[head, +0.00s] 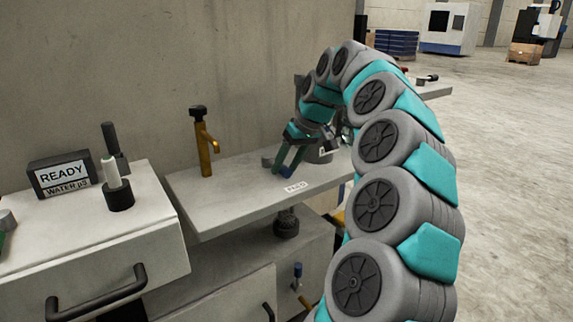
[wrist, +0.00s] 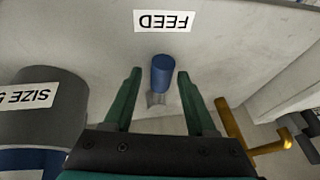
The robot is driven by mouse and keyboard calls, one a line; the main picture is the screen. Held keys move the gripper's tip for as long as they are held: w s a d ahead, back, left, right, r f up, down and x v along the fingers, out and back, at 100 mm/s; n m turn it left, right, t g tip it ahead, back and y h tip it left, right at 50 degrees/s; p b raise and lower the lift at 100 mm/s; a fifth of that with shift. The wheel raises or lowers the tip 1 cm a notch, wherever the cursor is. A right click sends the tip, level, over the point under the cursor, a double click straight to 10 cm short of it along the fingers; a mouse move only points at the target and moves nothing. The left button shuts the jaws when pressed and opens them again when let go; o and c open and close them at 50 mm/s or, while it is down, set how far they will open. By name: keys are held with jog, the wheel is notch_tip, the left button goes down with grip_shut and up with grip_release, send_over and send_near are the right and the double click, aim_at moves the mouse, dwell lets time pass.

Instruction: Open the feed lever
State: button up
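The feed lever shows a blue cylindrical knob (wrist: 162,74) on a short grey stem, beside the white "FEED" label (wrist: 166,21) in the wrist view. In the head view the label (head: 296,187) is on the shelf's front edge, and the small blue knob (head: 286,171) shows by my fingertips. My gripper (wrist: 159,76) is open, with its two green fingers on either side of the knob. A small gap shows on each side, so neither finger seems to press on it. In the head view my gripper (head: 289,167) points down at the shelf.
A brass tap (head: 206,150) stands on the shelf (head: 225,190), left of my gripper. A grey cylinder labelled "SIZE" (wrist: 45,105) is close on the left in the wrist view. Open floor lies at right.

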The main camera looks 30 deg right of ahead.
jog(key=shift+o, duration=0.2)
jog(key=v, duration=0.7)
jog(key=shift+s+r, duration=0.15)
jog(key=shift+r, duration=0.15)
dwell(0.3)
